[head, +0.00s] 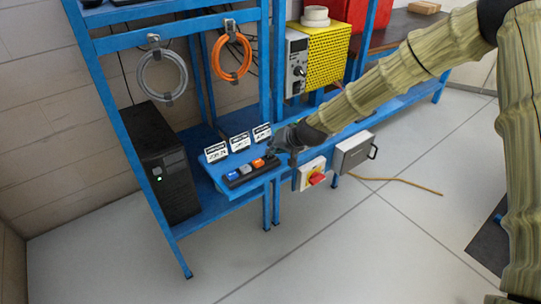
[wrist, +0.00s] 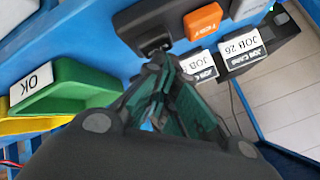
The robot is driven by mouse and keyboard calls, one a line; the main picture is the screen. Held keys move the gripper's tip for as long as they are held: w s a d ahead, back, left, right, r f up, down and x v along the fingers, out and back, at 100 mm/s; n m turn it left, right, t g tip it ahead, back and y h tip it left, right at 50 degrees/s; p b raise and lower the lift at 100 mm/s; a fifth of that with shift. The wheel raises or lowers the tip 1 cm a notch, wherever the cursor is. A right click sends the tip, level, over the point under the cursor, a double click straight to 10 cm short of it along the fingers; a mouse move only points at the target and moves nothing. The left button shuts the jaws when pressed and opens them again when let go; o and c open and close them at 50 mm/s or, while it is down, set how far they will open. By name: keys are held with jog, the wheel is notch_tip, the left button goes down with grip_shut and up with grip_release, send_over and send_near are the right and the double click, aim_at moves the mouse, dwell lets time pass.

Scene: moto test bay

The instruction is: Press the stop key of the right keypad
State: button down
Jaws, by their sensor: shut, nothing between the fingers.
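I cannot tell which key is stop, nor make out a separate right keypad. My gripper (head: 274,152) is shut and empty by the strip's right end. In the wrist view its fingertips (wrist: 158,66) appear just short of the black end; contact is unclear.
White job cards (head: 238,142) stand behind the keys. A green bin (wrist: 72,88) marked OK is beside my gripper. A red-and-yellow rotary switch (head: 312,175) and a grey box (head: 353,153) hang at the shelf front. The floor ahead is mostly clear.

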jog(key=shift+r+p, duration=0.35)
jog(key=shift+r, duration=0.4)
jog(key=shift+r+p, duration=1.5)
jog(key=shift+r, duration=1)
jog(key=s+d+f+g+h, duration=0.2)
jog(key=s+d+f, duration=0.3)
jog(key=s+f, duration=0.7)
jog(key=s+d+f+g+h, duration=0.1)
jog(key=s+d+f, duration=0.3)
jog(key=s+f, duration=0.85)
jog(key=s+d+f+g+h, duration=0.1)
jog(key=s+d, duration=0.3)
jog(key=s, duration=0.5)
jog(key=s+d+f+g+h, duration=0.1)
jog(key=s+d+f, duration=0.2)
jog(key=s, duration=0.6)
jog(key=s+d+f+g+h, duration=0.1)
jog(key=s+d+f, duration=0.2)
jog(key=s+d, duration=0.3)
jog(key=s, duration=0.3)
jog(key=shift+s+g, duration=0.4)
